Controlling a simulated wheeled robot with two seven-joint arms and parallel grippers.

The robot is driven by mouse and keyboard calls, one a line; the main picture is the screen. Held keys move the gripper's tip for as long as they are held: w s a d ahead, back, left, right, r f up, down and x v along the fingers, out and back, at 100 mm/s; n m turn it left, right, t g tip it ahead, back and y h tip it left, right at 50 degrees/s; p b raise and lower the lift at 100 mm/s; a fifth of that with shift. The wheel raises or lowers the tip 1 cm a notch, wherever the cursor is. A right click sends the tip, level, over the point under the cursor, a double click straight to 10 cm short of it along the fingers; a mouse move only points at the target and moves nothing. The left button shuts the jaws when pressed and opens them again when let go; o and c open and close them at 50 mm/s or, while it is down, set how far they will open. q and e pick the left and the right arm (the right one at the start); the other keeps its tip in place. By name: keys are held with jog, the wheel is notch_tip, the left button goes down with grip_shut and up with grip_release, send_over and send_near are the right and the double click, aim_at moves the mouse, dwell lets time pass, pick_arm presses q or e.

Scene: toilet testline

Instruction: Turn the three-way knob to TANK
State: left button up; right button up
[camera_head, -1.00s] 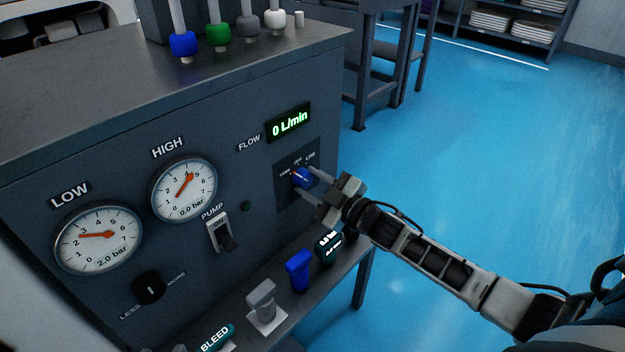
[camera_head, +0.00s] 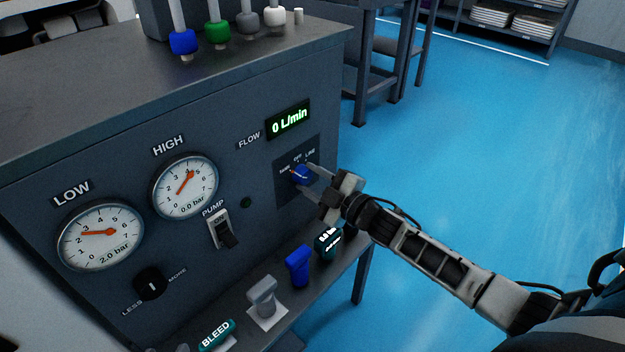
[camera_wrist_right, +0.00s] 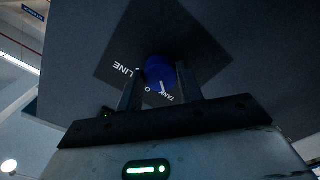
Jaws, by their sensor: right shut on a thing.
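The three-way knob (camera_head: 301,174) is blue and sits on a dark square plate at the right of the panel, below the labels TANK, OFF and LINE. My right gripper (camera_head: 307,178) is shut on it, one finger on each side. In the right wrist view the knob (camera_wrist_right: 159,72) sits between the two fingers (camera_wrist_right: 158,84). Its white mark there lies between the O of the partly hidden OFF and TANK, close to TANK. My left gripper is not in view.
Left of the knob are the LOW gauge (camera_head: 100,236), the HIGH gauge (camera_head: 185,186) and the PUMP switch (camera_head: 222,231). The flow display (camera_head: 289,119) reads 0 L/min above. A shelf below carries a blue fitting (camera_head: 298,266) and a grey one (camera_head: 263,296).

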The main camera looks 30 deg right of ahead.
jog(key=o, duration=1)
jog(key=shift+a, duration=0.1)
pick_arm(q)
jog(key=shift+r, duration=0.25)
pick_arm(e)
jog(key=shift+s, duration=0.1)
jog(key=shift+s+d, duration=0.25)
jog(key=shift+s, duration=0.1)
pick_arm(q)
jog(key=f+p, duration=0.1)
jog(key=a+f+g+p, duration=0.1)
jog(key=p, duration=0.1)
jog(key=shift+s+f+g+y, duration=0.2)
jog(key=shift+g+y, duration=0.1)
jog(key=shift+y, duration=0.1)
pick_arm(e)
jog(key=v, duration=1.5)
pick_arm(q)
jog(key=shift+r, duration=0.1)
